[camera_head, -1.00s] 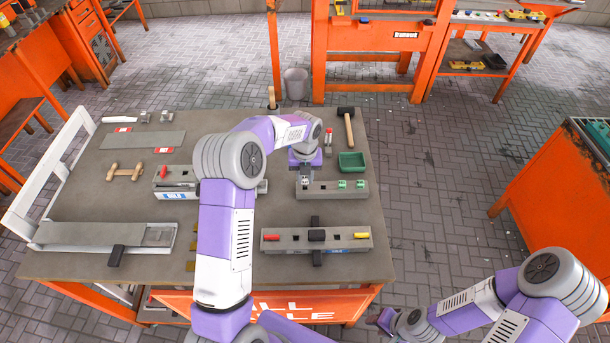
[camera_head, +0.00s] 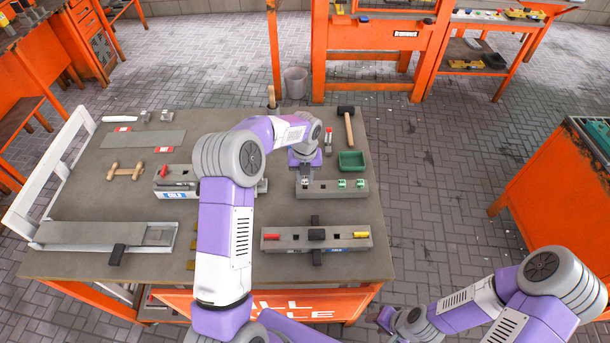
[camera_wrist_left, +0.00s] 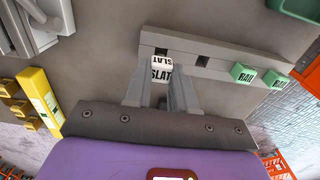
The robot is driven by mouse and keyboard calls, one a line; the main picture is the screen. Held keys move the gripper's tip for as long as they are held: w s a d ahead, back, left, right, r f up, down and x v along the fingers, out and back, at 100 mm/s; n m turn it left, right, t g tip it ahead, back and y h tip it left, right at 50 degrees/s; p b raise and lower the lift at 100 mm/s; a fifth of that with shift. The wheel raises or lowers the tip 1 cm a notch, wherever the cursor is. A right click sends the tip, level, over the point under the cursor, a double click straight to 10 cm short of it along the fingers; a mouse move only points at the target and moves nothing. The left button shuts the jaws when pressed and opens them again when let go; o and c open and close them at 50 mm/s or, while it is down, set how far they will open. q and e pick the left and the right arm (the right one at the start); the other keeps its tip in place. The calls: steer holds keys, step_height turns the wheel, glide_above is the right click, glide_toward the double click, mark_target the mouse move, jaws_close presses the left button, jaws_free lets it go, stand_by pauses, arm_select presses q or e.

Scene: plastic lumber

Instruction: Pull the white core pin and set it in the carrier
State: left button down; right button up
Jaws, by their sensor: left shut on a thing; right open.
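The carrier (camera_head: 340,190) is a grey bar at the right of the table, with green RAIL pins (camera_wrist_left: 243,73) at its right end. My left gripper (camera_head: 305,181) is over the carrier's left end. In the left wrist view my left gripper (camera_wrist_left: 160,77) is shut on the white core pin (camera_wrist_left: 161,66), marked SLAT. The pin overlaps the carrier's left part; whether it sits in a socket or just above one I cannot tell. An empty square socket (camera_wrist_left: 203,59) shows beside it. My right gripper (camera_head: 385,319) is open and empty, off the table's front right.
A grey block (camera_head: 290,239) with red and yellow pins lies in front of the carrier. A green tray (camera_head: 352,161) and a mallet (camera_head: 348,127) lie behind it. Another grey block with a red pin (camera_head: 163,172) is left of my left arm.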

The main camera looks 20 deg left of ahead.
arm_select(q)
steer(key=shift+f, duration=0.1)
stand_by(0.3)
steer(key=shift+f+b, duration=0.35)
steer(key=shift+f, duration=0.3)
steer(key=shift+f+b, duration=0.35)
steer(key=shift+f, duration=0.3)
stand_by(0.4)
steer(key=c, duration=0.9)
jaws_free()
steer(key=shift+o, duration=0.6)
steer(key=o, duration=0.3)
